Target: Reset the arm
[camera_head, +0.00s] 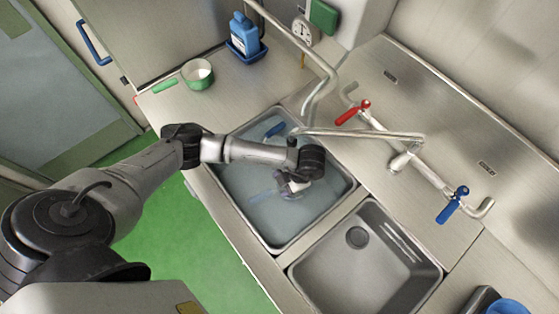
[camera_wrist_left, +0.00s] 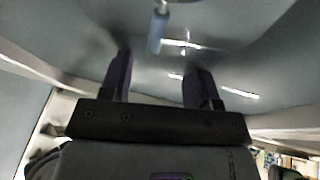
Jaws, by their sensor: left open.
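My left arm reaches in from the left, and my left gripper (camera_head: 284,187) is over the left sink basin (camera_head: 335,207), which holds water. In the left wrist view the two dark fingers of my left gripper (camera_wrist_left: 158,64) stand apart with nothing between them. A blue-handled item (camera_wrist_left: 158,30) shows beyond the fingertips, apart from them. I cannot tell which of these the wrist view shows. My right gripper is not in view.
A second, empty basin (camera_head: 345,283) is at the lower right. A bent faucet spout (camera_head: 350,134) crosses above the full basin, with red (camera_head: 353,111) and blue (camera_head: 453,205) taps. A green-and-white pot (camera_head: 198,75) and a blue bottle (camera_head: 244,33) stand on the back counter.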

